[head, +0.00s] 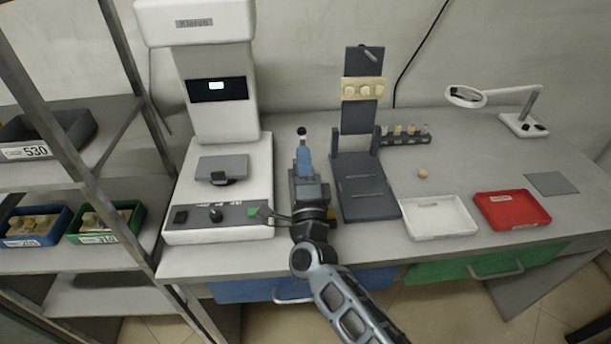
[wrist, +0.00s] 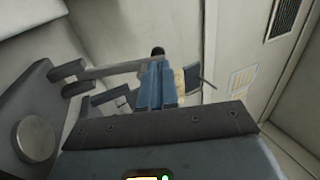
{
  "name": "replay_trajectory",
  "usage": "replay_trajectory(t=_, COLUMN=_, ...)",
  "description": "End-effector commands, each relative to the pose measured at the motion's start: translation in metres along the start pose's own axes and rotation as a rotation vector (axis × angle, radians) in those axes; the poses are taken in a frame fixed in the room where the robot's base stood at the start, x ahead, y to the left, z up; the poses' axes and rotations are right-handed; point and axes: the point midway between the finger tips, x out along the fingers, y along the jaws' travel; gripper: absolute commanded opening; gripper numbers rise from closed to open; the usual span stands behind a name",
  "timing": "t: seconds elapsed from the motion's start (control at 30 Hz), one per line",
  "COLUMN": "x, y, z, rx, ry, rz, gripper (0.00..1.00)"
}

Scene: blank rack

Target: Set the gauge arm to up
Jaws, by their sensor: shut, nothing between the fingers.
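My gripper (head: 302,150) is shut and empty, with its blue fingers together between the white machine and the dark fixture. In the wrist view the fingers (wrist: 157,82) also look closed. A black knob (head: 301,131) shows just beyond the fingertips in the head view. In the wrist view the knob (wrist: 158,51) stands behind the fingertips, at the end of a thin grey bar (wrist: 112,71), which appears to be the gauge arm. The bar runs sideways from a bracket at the left. The fingers hide part of it, and I cannot tell whether they touch it.
The dark fixture (head: 361,185) stands right of my gripper, with cream blocks (head: 363,91) on its upright plate. The white machine (head: 218,150) is close on the left. A white tray (head: 438,232), red tray (head: 512,222) and magnifier lamp (head: 524,123) are at the right.

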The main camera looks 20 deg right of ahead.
Motion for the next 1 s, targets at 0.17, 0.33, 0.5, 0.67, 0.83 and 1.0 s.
replay_trajectory(t=0.17, x=0.013, y=0.0, z=-0.001, rx=0.001, ry=0.001, rz=0.0, gripper=0.0)
replay_trajectory(t=0.33, x=0.015, y=0.001, z=0.0, rx=0.001, ry=0.0, rz=0.001, gripper=0.0)
replay_trajectory(t=0.5, x=0.015, y=0.001, z=0.0, rx=0.001, ry=0.0, rz=0.001, gripper=0.0)
replay_trajectory(t=0.67, x=0.022, y=0.0, z=0.001, rx=0.001, ry=-0.001, rz=-0.002, gripper=0.0)
replay_trajectory(t=0.83, x=0.035, y=-0.004, z=0.001, rx=0.0, ry=-0.001, rz=0.0, gripper=0.0)
replay_trajectory(t=1.0, x=0.035, y=-0.004, z=0.0, rx=0.0, ry=0.0, rz=0.001, gripper=0.0)
